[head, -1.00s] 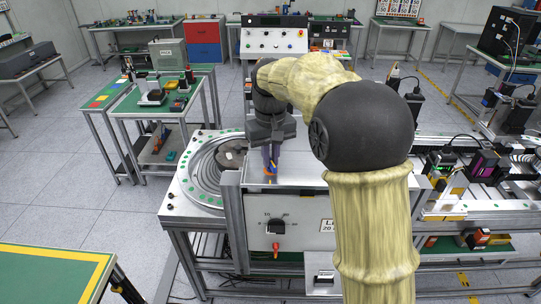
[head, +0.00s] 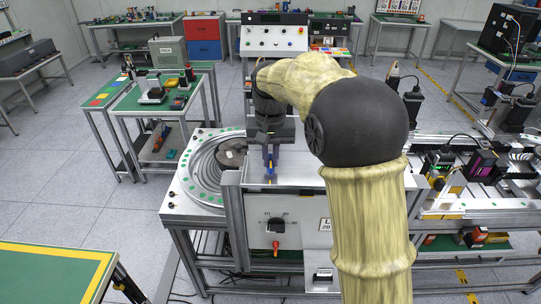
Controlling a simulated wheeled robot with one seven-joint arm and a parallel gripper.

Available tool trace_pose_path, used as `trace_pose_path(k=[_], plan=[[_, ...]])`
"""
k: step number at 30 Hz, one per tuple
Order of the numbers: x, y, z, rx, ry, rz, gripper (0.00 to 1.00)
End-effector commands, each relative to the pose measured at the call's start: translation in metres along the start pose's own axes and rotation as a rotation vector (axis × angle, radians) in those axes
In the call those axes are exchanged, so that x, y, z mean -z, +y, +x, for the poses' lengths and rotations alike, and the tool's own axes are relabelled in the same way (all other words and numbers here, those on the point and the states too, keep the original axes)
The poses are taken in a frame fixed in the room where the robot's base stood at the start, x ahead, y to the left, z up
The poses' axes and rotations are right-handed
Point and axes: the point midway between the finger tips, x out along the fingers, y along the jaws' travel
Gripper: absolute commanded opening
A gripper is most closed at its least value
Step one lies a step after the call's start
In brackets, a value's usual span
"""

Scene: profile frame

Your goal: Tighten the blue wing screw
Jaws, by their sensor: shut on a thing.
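My gripper (head: 270,172) points down at the front left part of the metal bench top, beside the round ringed bowl. Its fingers are shut on a small blue part at the bench top, which I take to be the blue wing screw (head: 270,180). The screw is tiny here and mostly hidden by the fingers, so its wings, thread and seating cannot be made out. A thin yellow mark shows between the fingers.
The ringed metal bowl (head: 207,170) lies just left of my gripper. A front panel (head: 285,234) with a black dial and red knob is below. A machine line (head: 475,170) stands to the right. The bench top right of my gripper is partly hidden behind my arm.

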Motion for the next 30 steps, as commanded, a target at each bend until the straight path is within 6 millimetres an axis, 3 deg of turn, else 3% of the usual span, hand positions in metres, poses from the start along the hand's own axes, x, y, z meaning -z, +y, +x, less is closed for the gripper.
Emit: trace_pose_path(k=[2,3,6,19,30], plan=[[0.0,0.0,-0.001,0.001,0.002,-0.001,0.0],[0.0,0.0,-0.001,0.001,0.002,-0.002,0.15],[0.0,0.0,-0.001,0.001,0.002,-0.002,0.33],[0.001,0.0,-0.008,0.002,0.005,-0.003,0.33],[0.001,0.0,-0.068,0.002,0.005,-0.002,0.33]])
